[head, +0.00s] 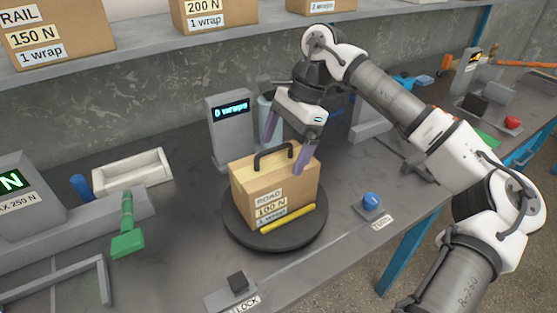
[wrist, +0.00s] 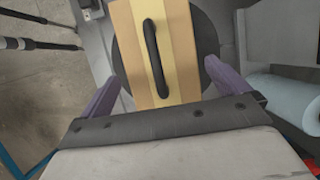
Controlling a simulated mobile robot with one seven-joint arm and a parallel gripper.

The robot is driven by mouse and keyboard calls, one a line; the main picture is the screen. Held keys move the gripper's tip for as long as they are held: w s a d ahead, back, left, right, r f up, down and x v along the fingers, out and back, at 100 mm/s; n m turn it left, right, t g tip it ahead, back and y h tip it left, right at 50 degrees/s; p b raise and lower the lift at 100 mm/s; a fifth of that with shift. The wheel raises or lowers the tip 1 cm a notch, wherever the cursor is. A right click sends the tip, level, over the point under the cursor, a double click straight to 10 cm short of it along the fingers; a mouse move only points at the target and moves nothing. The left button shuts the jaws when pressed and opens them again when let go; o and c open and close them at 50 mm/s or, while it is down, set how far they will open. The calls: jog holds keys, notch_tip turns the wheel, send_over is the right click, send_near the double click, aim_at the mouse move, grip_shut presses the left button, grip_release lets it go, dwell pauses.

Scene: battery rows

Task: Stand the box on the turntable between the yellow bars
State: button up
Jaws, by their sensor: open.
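The cardboard box (head: 275,192) stands upright on the round dark turntable (head: 240,235). Its label reads ROAD, 100 N, 1 wrap, and a black handle arches over its top. One yellow bar (head: 288,219) lies on the turntable along the near face of the box; a second bar is not visible, perhaps hidden behind the box. My gripper (head: 288,150), with purple fingers, is open above and beside the box top.
A display post (head: 229,125) reading 0 wraps and a pale blue roll (head: 268,120) stand behind the turntable. A blue TURN knob (head: 371,201) is at the right, a LOCK button (head: 237,283) in front. A white tray (head: 133,171) and green-handled tool (head: 127,235) are left.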

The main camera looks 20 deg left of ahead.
jog(key=v, duration=0.8)
jog(key=shift+b, duration=0.3)
dwell(0.7)
